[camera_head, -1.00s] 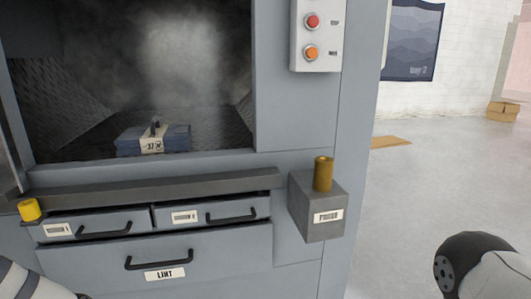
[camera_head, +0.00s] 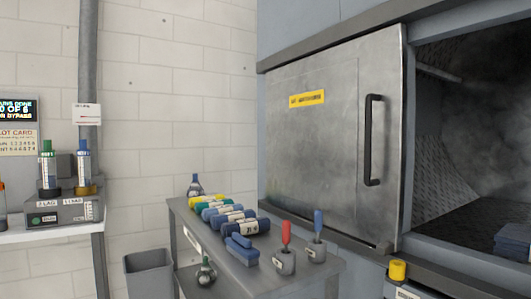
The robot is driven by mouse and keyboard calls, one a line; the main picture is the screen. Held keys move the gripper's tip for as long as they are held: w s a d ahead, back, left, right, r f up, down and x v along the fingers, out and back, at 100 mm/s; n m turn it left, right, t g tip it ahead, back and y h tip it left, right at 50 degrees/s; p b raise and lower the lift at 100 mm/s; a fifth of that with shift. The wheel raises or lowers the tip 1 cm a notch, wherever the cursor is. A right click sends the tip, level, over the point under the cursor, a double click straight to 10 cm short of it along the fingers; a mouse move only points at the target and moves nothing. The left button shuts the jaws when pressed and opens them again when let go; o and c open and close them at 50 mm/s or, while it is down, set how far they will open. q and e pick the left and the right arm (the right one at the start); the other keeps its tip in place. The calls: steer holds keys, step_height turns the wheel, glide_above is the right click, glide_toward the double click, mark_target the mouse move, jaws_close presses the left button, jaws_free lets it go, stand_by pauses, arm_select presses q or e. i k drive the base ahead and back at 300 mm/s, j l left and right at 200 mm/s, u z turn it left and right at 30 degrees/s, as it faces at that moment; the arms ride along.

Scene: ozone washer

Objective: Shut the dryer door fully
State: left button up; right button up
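The dryer door (camera_head: 315,150) is a grey metal sliding panel with a yellow label and a black vertical bar handle (camera_head: 373,140). It stands to the left of the dryer opening (camera_head: 470,130), which is uncovered and dark inside. A blue bundle (camera_head: 514,240) lies inside at the lower right, cut off by the picture edge. Neither of my grippers shows in the head view.
A grey cart (camera_head: 215,255) with several rolled cloths and two small pots stands before the door's lower part. A yellow knob (camera_head: 397,270) sits below the opening. A bin (camera_head: 148,272) and a side table (camera_head: 40,238) with bottles stand left.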

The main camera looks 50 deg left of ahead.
mark_target(336, 116)
steer(key=u, duration=1.3)
